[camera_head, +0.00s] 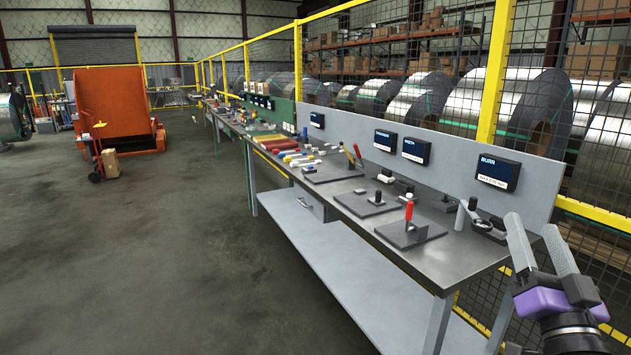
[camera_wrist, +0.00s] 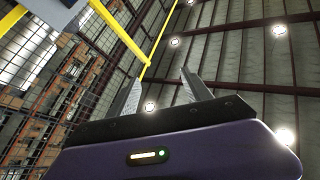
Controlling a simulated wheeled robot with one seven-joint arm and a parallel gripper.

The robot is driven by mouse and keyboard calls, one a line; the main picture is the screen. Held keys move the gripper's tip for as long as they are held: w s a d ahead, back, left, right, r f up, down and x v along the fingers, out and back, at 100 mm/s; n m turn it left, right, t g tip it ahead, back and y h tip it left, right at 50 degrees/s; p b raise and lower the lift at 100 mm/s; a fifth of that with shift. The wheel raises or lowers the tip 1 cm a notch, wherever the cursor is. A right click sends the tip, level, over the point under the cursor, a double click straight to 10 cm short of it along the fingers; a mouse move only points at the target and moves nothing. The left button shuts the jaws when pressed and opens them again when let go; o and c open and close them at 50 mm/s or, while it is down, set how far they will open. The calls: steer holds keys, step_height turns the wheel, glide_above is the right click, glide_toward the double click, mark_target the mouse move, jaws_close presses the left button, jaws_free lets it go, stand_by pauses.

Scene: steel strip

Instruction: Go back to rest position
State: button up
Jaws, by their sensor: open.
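My gripper (camera_head: 540,245) is at the lower right of the head view, with two grey fingers pointing up and a purple body. It is raised beside the near right end of the workbench (camera_head: 465,258). The fingers are apart with nothing between them. In the wrist view my gripper (camera_wrist: 160,85) is also open and empty, facing up toward the roof and its lamps.
The bench bears a red-handled clamp (camera_head: 409,211) on a plate, other fixtures and several small displays, such as the BURR display (camera_head: 498,172). A yellow-framed mesh fence (camera_head: 494,75) stands behind, with steel coils beyond. The floor (camera_head: 170,250) left of the bench is clear.

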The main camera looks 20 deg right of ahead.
steer(key=s+a+f+n+g+y, duration=0.5)
steer(key=s+a+f+n+y, duration=0.5)
steer(key=s+a+f, duration=1.5)
steer(key=a+f+y, duration=0.2)
steer(key=a, duration=0.1)
steer(key=shift+f, duration=0.3)
steer(key=shift+a, duration=0.1)
stand_by(0.7)
